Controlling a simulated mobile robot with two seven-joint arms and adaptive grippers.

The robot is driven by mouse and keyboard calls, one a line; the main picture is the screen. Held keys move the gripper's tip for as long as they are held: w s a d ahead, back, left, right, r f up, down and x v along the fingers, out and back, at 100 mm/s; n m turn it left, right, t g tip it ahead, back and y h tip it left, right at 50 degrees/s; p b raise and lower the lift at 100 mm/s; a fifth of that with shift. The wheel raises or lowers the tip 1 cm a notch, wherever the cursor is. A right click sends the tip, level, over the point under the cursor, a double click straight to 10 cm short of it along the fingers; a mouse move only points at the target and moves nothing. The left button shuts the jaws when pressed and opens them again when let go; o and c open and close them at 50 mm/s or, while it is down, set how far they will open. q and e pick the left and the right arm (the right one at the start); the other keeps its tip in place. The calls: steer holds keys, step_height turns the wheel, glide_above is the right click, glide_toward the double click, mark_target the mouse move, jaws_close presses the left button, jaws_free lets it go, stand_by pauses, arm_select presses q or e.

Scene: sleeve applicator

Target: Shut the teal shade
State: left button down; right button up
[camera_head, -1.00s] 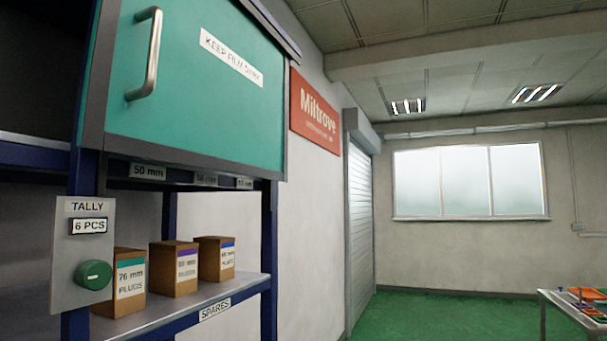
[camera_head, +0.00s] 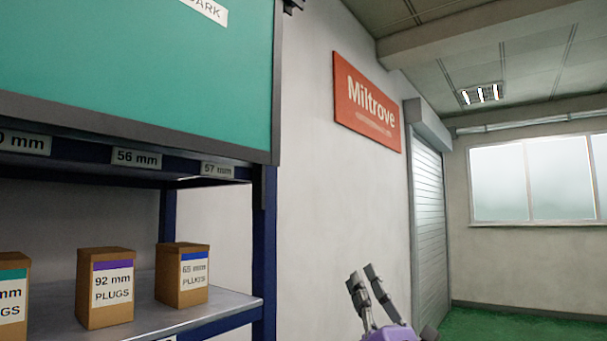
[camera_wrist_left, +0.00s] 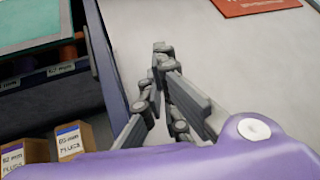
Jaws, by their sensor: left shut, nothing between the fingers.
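The teal shade (camera_head: 130,70) is a flat panel in a grey frame, covering the upper right of the rack in the head view. Its left part and its handle are out of view, and its white label is cut off by the top edge. A corner of the shade (camera_wrist_left: 45,22) also shows at the upper left of the left wrist view. My left gripper (camera_head: 362,275) is at the bottom of the head view, right of the rack and below the shade, apart from it. Its fingers (camera_wrist_left: 162,58) are shut and empty. My right gripper is not in view.
Below the shade, boxes of plugs (camera_head: 182,275) stand on a grey shelf (camera_head: 205,309). A blue post (camera_head: 264,245) bounds the rack on the right. A pale wall (camera_head: 310,180) with a red Miltrove sign (camera_head: 366,102) lies beyond. A roller door (camera_head: 430,225) is further right.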

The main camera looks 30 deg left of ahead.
arm_select(q)
steer(key=s+r+n+g+h+b, duration=0.1)
steer(key=s+r+n+g+h, duration=0.3)
steer(key=r+n, duration=0.9)
steer(key=s+r+n+g+h, duration=0.2)
steer(key=s+r+n+g, duration=0.25)
steer(key=r+n, duration=0.8)
steer(key=w+a+p, duration=0.1)
steer(key=a+p, duration=0.2)
steer(key=a, duration=0.6)
steer(key=shift+g, duration=0.45)
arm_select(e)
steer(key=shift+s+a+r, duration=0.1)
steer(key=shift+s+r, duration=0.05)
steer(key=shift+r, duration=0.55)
arm_select(q)
steer(key=shift+m, duration=0.25)
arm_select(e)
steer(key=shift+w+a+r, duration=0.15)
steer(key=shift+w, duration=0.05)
